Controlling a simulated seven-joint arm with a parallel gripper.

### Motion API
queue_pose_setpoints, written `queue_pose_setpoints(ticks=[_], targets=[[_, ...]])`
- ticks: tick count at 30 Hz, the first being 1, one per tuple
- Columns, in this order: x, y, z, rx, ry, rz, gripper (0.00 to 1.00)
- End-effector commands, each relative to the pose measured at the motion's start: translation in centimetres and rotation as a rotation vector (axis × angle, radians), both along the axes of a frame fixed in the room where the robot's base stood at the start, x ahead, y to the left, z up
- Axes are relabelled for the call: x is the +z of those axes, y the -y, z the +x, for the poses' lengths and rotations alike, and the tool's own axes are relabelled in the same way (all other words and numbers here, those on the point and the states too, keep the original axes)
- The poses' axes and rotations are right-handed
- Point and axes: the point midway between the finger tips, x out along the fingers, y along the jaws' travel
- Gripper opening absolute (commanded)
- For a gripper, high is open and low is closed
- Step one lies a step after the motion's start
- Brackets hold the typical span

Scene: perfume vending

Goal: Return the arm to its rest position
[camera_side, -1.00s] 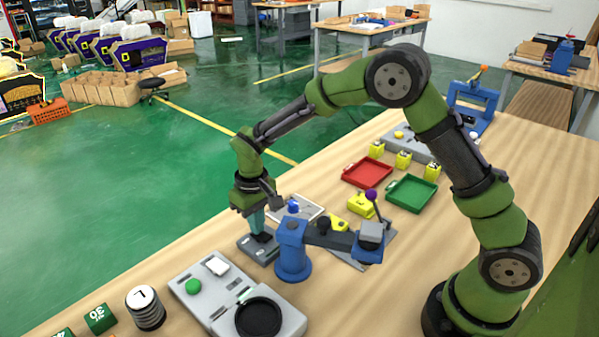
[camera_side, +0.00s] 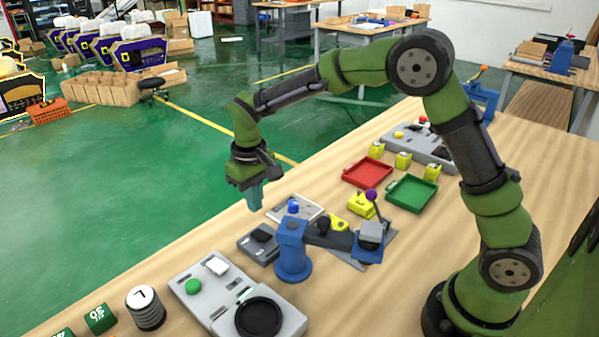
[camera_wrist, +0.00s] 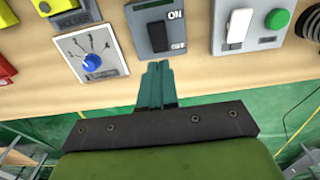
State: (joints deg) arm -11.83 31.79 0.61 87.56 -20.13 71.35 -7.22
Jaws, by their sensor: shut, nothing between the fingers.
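My gripper (camera_side: 255,198) is raised in the air above the far-left edge of the table in the side view, with its teal fingers pointing down. In the wrist view the gripper (camera_wrist: 158,68) shows its two teal fingers together with nothing between them. Below the fingers is a grey switch box (camera_side: 259,243) with a dark lever. In the wrist view this switch box (camera_wrist: 148,20) carries ON and OFF labels, and its dark lever is by the OFF end. The gripper is apart from it.
A blue post with an arm (camera_side: 293,250) stands beside the switch box. A blue-knob dial panel (camera_side: 311,212), a grey panel with a green button (camera_side: 192,287), a red tray (camera_side: 367,172) and a green tray (camera_side: 411,193) are on the table. The air around the gripper is clear.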

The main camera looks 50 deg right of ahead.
Motion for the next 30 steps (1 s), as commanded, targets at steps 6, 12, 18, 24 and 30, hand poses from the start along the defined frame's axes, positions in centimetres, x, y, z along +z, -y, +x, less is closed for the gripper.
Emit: queue_pose_setpoints(ticks=[6,12,18,24,30], targets=[[0.1,0.0,0.0,0.0,0.0,0.0,0.0],[-0.9,0.0,-1.0,-0.015,-0.01,0.011,0.0],[2.5,1.2,-5.1,-0.079,0.056,0.07,0.0],[6.9,2.9,-10.2,-0.162,0.171,0.138,0.0],[10.2,4.7,-15.9,-0.25,0.32,0.209,0.0]])
